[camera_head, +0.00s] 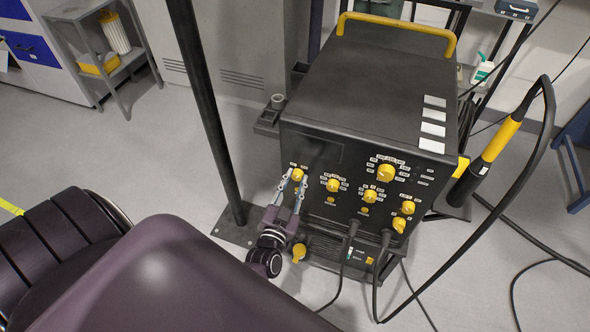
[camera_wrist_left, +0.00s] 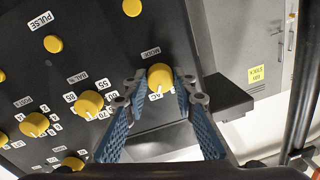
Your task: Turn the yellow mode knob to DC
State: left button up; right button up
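The yellow mode knob (camera_head: 297,174) sits at the upper left of the black machine's front panel. It also shows in the left wrist view (camera_wrist_left: 160,79), with a MODE label on one side and a small label that looks like AC on the other. A DC label cannot be made out. My left gripper (camera_head: 293,184) reaches up to this knob. In the left wrist view its two blue-padded fingers (camera_wrist_left: 160,84) stand on either side of the knob, with narrow gaps showing, so it looks open around it. My right gripper is not in view.
Other yellow knobs (camera_head: 333,185) share the black machine's (camera_head: 385,80) panel. Cables leave its lower front. A dark post (camera_head: 205,95) stands left of it. A black and yellow torch (camera_head: 500,140) hangs at the right. Grey floor (camera_head: 160,135) is open at the left.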

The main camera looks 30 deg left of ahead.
pick_arm(q)
jog(key=c, duration=0.5)
jog(key=shift+c, duration=0.2)
jog(key=n, duration=0.5)
jog(key=shift+n, duration=0.3)
jog(key=n, duration=0.5)
jog(key=shift+n+h, duration=0.3)
jog(key=shift+n, duration=0.1)
jog(key=o, duration=1.1)
jog(key=shift+o, duration=0.2)
